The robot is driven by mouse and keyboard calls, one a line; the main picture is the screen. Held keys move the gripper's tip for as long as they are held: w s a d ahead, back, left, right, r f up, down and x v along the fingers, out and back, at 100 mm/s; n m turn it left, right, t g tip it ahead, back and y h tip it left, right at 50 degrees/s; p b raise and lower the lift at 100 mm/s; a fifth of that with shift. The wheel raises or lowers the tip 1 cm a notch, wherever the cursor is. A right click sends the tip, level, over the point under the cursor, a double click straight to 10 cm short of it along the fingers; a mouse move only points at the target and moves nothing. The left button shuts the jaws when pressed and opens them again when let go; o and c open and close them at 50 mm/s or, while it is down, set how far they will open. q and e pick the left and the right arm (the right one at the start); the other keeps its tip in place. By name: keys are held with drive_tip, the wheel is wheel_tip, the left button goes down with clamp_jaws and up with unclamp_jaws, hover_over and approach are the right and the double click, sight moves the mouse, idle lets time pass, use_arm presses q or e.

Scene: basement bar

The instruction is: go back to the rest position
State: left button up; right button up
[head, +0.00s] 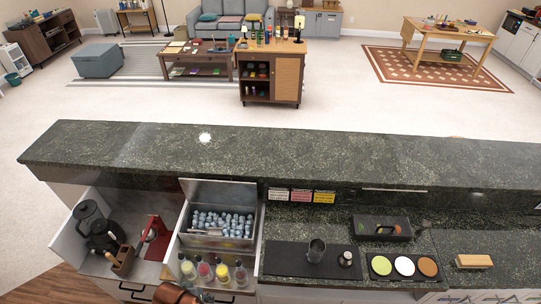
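Neither of my grippers shows in the head view, so I cannot see what they hold or whether they touch anything. In front of me is a dark green stone bar with a raised ledge (300,150) and a lower counter (340,204). A metal shaker cup (316,251) and a small metal jigger-like piece (346,259) stand on a black mat (285,262) on the lower counter.
The raised ledge is clear.

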use_arm(q)
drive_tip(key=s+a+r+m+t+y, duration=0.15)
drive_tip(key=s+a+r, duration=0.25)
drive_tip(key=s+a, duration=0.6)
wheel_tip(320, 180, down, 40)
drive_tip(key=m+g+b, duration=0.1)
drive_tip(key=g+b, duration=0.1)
drive_tip(key=b, duration=0.7)
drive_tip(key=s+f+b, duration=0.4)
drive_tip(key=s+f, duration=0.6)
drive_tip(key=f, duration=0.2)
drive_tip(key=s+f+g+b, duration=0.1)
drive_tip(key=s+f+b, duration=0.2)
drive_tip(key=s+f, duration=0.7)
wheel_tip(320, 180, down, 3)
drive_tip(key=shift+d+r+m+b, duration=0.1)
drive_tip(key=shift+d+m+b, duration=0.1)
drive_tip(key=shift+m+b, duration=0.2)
